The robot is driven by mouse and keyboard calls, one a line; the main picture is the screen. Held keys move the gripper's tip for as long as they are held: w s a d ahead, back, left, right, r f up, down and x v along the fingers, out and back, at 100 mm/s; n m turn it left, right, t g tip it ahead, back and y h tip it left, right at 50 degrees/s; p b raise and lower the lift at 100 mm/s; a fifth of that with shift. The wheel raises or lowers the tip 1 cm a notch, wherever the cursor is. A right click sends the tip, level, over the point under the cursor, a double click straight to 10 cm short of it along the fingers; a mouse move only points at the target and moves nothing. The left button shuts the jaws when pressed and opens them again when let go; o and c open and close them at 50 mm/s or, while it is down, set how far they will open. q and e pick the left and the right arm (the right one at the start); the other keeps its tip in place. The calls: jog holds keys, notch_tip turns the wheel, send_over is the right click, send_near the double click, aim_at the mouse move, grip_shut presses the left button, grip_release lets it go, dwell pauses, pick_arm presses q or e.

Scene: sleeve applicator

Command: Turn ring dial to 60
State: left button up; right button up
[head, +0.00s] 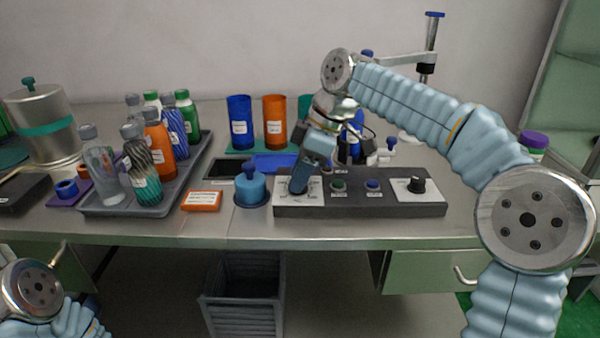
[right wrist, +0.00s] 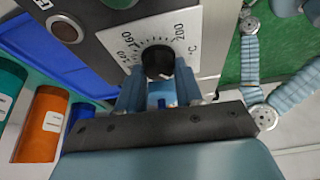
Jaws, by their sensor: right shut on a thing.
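A dark control panel (head: 360,207) lies along the front of the bench. My right gripper (head: 297,186) points down at the white dial plate at its left end and hides most of it. In the right wrist view, a round black dial knob (right wrist: 158,62) sits on a white scale plate (right wrist: 150,22) with marks, °C and numbers that include 160 and 200. My right gripper (right wrist: 160,92) is shut on this knob, a finger on each side. The knob's pointer is not clear. A second black knob (head: 416,185) is at the panel's right end. My left gripper is not seen, only its arm.
A blue pot (head: 251,188) stands just left of the panel, beside an orange box (head: 201,201). A tray (head: 130,208) of bottles is farther left. Blue and orange cups (head: 275,122) stand behind.

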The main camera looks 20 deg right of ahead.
jog(key=shift+n+g, duration=0.3)
jog(key=shift+n, duration=0.5)
jog(key=o, duration=1)
jog(key=shift+o, duration=0.2)
